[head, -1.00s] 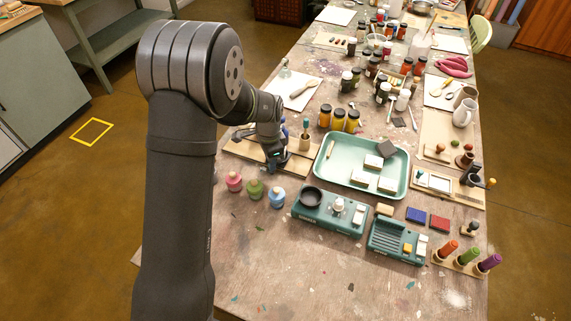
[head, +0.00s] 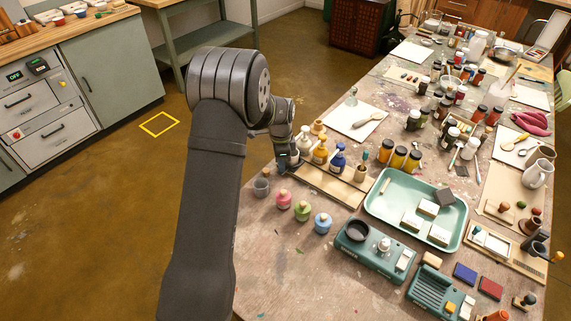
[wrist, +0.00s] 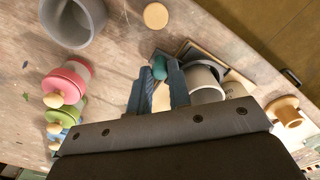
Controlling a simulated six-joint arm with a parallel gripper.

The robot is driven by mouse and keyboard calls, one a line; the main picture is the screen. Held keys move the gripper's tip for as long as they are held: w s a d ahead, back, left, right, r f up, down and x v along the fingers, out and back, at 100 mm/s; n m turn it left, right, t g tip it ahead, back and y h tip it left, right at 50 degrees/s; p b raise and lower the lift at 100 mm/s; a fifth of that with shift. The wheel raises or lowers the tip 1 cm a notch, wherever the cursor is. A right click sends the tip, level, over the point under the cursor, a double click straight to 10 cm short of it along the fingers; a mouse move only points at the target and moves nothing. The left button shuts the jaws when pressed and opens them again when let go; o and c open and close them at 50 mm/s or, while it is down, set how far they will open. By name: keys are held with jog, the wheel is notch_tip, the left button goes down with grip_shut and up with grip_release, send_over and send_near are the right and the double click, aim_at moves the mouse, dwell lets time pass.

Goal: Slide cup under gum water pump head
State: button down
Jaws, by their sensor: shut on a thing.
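A small grey cup (head: 261,187) stands upright on the table by the left edge, in front of the pump board. It shows large and open-topped in the wrist view (wrist: 72,20), apart from my fingers. My gripper (wrist: 159,85) is shut at the board's left end. A teal round tip (wrist: 159,67) shows between the fingers; the rest of that thing is hidden. A grey cylinder (wrist: 206,80) is right beside one finger.
Pink (head: 283,199), green (head: 302,211) and blue (head: 322,223) knobbed jars stand near the cup. A wooden disc (wrist: 155,15) lies near it. A mint tray (head: 380,208) is at right. The table's front left is clear.

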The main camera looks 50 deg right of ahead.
jog(key=shift+w, duration=0.35)
jog(key=c, duration=1.3)
grip_release()
jog(key=shift+w, duration=0.1)
jog(key=shift+c, duration=0.2)
jog(key=shift+s+r, duration=0.2)
jog(key=shift+r, duration=0.3)
notch_tip(320, 180, up, 16)
jog(key=shift+r, duration=0.25)
